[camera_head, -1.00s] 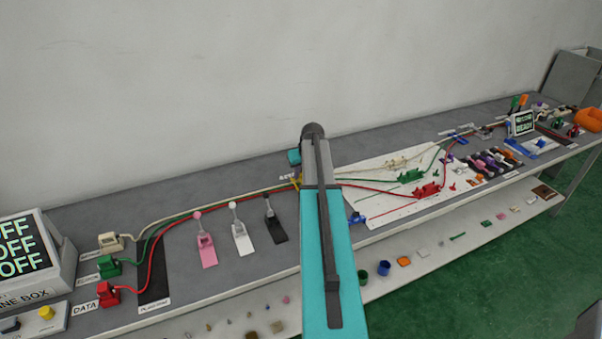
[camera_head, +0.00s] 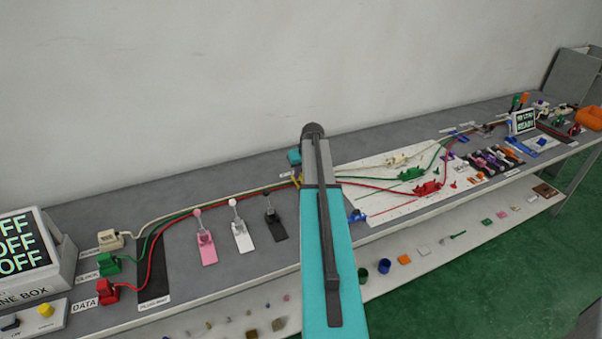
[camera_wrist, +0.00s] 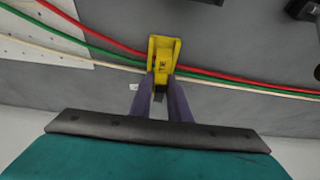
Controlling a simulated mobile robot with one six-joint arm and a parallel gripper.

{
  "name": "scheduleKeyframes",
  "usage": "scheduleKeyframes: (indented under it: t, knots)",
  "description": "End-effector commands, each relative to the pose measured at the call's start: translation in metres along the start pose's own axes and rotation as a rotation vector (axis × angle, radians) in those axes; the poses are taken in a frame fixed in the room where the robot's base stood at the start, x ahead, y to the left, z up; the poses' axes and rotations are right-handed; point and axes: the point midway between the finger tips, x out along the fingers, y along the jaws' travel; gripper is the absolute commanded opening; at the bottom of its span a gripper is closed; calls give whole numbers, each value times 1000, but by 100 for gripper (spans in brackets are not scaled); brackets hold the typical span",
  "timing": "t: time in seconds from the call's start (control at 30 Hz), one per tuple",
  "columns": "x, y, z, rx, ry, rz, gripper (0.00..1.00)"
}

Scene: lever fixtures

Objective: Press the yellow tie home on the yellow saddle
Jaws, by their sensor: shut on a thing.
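The yellow saddle (camera_wrist: 171,42) shows in the wrist view with the red, green and white cables passing at it. The yellow tie (camera_wrist: 162,65), with dark lettering, sits at the saddle between my fingertips. Whether it is fully seated I cannot tell. My gripper (camera_wrist: 162,84) is shut on the tie, its two dark fingers on either side. In the head view a small bit of yellow (camera_head: 296,181) shows left of my arm; my arm hides the rest and the gripper.
Pink (camera_head: 206,246), white (camera_head: 242,238) and black (camera_head: 275,228) lever fixtures stand left of my arm. A white board (camera_head: 385,205) with cable runs and red and green fixtures lies to the right. The red cable (camera_head: 220,201) runs along the bench from the left plugs.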

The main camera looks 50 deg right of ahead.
Motion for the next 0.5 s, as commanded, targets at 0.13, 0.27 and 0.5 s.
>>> scheduleKeyframes:
  t: [0.13, 0.27, 0.5]
  knots:
    - [3, 0, 1, 0, 0, 0, 0]
    - [5, 0, 2, 0, 0, 0, 0]
    - [10, 1, 4, 0, 0, 0, 0]
